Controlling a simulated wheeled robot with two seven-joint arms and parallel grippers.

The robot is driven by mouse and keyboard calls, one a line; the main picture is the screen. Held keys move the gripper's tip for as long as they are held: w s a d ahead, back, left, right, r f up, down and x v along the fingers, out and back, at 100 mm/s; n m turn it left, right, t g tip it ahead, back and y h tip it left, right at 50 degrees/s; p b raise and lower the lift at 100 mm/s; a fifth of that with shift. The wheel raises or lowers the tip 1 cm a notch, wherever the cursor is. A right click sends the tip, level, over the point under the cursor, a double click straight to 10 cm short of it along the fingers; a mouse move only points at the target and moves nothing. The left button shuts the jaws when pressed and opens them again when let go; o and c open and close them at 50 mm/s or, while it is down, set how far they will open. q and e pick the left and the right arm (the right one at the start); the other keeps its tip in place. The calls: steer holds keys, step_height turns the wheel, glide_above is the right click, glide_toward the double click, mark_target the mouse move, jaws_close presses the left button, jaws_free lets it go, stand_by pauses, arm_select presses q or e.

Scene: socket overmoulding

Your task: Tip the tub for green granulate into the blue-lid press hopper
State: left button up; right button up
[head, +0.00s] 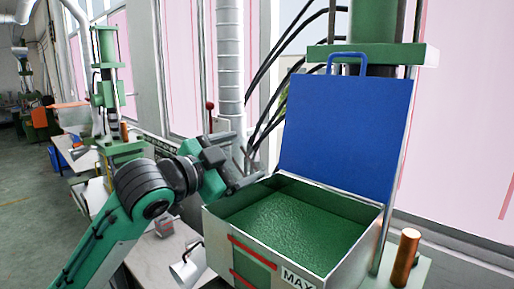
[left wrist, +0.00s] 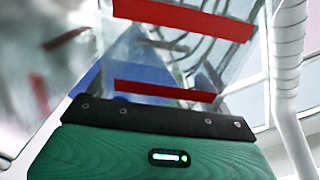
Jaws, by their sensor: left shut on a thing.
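The press hopper (head: 363,240) stands at the right in the head view, a pale box marked MAX. Its blue lid (head: 340,135) is up and open. Green granulate (head: 285,222) lies broad and fairly level inside, below the rim. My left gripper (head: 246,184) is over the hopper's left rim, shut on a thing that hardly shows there. In the left wrist view a see-through, blurred body with two red bars (left wrist: 165,90) is right before the gripper; it looks like the tub, but I cannot tell its whole shape or tilt. My right gripper is not in view.
A copper-coloured post (head: 405,257) stands right of the hopper. A green press column (head: 375,25) rises behind the lid, with black hoses and a ribbed white duct (head: 230,60) to its left. A tilted white object (head: 187,270) is low beside the hopper.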

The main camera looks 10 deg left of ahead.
mark_target(222, 145)
arm_select(q)
steer(key=shift+w+a+r+n, duration=0.15)
steer(key=shift+a+n, duration=0.05)
steer(key=shift+n, duration=0.4)
steer(key=w+a+n, duration=0.1)
steer(key=n, duration=0.1)
steer(key=a+n, duration=0.1)
steer(key=n, duration=0.1)
steer(key=w+a+r+n, duration=0.1)
steer(key=n, duration=0.1)
steer(key=shift+w+a+n, duration=0.2)
steer(key=shift+w+n, duration=0.1)
steer(key=shift+n, duration=0.1)
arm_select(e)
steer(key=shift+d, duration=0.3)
arm_select(q)
steer(key=shift+r, duration=2.05)
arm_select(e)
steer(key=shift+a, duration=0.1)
